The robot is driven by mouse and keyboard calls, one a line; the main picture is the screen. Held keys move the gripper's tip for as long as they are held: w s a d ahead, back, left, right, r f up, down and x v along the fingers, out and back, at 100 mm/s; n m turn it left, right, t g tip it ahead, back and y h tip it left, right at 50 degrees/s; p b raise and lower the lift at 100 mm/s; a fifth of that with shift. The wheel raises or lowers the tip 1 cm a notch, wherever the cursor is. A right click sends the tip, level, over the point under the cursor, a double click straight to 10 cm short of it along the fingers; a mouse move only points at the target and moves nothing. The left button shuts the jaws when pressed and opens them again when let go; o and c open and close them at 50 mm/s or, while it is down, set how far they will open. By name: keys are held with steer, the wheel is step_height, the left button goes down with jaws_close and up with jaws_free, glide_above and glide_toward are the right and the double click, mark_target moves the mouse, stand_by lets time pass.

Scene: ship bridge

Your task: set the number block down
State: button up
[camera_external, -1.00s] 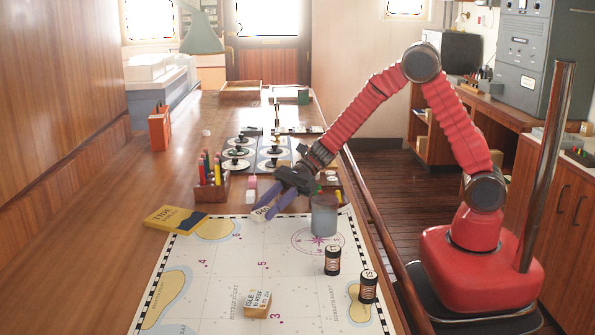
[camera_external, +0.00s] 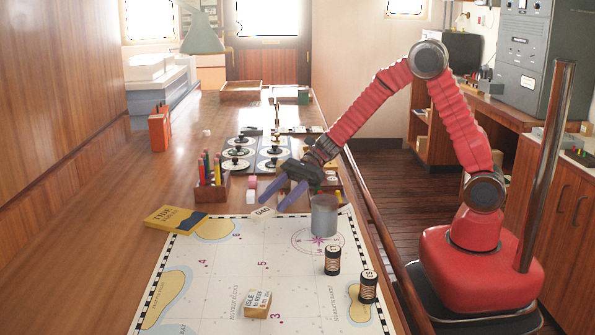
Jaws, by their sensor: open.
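The number block (camera_external: 262,214) is white with dark digits that look like 040. It rests on the far part of the white chart (camera_external: 215,270), near the chart's back edge. My gripper (camera_external: 276,198) is open and empty, with its purple fingers just above and to the right of the block. The fingers look clear of the block, though the gap is small in this view.
A grey cylinder (camera_external: 324,216) stands close to the right of my gripper. Two dark spools (camera_external: 332,261) and a labelled wooden block (camera_external: 257,303) are on the chart. A yellow book (camera_external: 175,219) and a pencil holder (camera_external: 212,190) are to the left.

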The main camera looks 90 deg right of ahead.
steer(key=v, duration=0.8)
steer(key=shift+s+d, duration=0.15)
steer(key=shift+s+a+r+n, duration=0.2)
steer(key=shift+a+n, duration=0.1)
steer(key=shift+a, duration=0.1)
steer(key=s+a+n+g, duration=0.1)
steer(key=s+a+n, duration=0.1)
steer(key=s+a+r+n+g, duration=0.1)
steer(key=s+a+n, duration=0.1)
steer(key=a, duration=0.1)
steer(key=s+a+r+n+g, duration=0.1)
steer(key=s+a+n, duration=0.1)
steer(key=s, duration=0.1)
steer(key=shift+a+r+n+g+h, duration=0.15)
steer(key=shift+a+n+g+h, duration=0.15)
steer(key=shift+a+n, duration=0.1)
steer(key=s+r+n+h, duration=0.2)
steer(key=s+n+h, duration=0.2)
steer(key=s+n, duration=0.5)
steer(key=s+r+n+h, duration=0.2)
steer(key=s+n+h, duration=0.2)
steer(key=s+n, duration=0.6)
steer(key=shift+a+r+n+h, duration=0.25)
steer(key=shift+a+n+h, duration=0.05)
steer(key=shift+h, duration=0.1)
